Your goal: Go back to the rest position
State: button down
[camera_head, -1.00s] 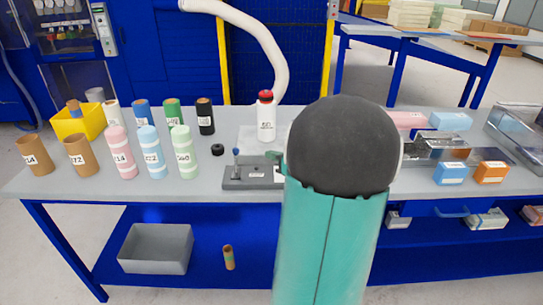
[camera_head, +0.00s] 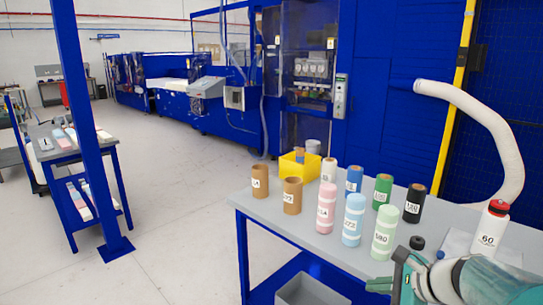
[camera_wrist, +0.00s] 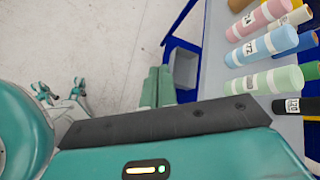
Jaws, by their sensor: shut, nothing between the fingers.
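My gripper (camera_wrist: 159,70) shows in the wrist view as two green fingers side by side, shut with nothing between them. Beneath the fingers in that view are grey floor and, just to the right, a grey bin. In the head view my teal arm is at the bottom right corner, by the front of the workbench (camera_head: 262,211).
Brown tubes (camera_head: 260,182), a pink roll (camera_head: 326,208), a blue roll (camera_head: 354,220) and a green roll (camera_head: 385,233) stand on the bench. A white bottle (camera_head: 489,228) with a red cap is near my arm. A blue post (camera_head: 88,130) stands left; floor between is open.

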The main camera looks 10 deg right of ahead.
jog(key=s+a+r+n+g+h, duration=0.1)
jog(key=s+a+n+h, duration=0.1)
jog(key=s+a+n, duration=0.4)
jog(key=s+a+n+g+h, duration=0.1)
jog(key=s+a+n+h, duration=0.2)
jog(key=n, duration=1.2)
jog(key=s+a, duration=0.2)
jog(key=a, duration=0.2)
jog(key=shift+s+a+r+n+g, duration=0.4)
jog(key=shift+d, duration=0.1)
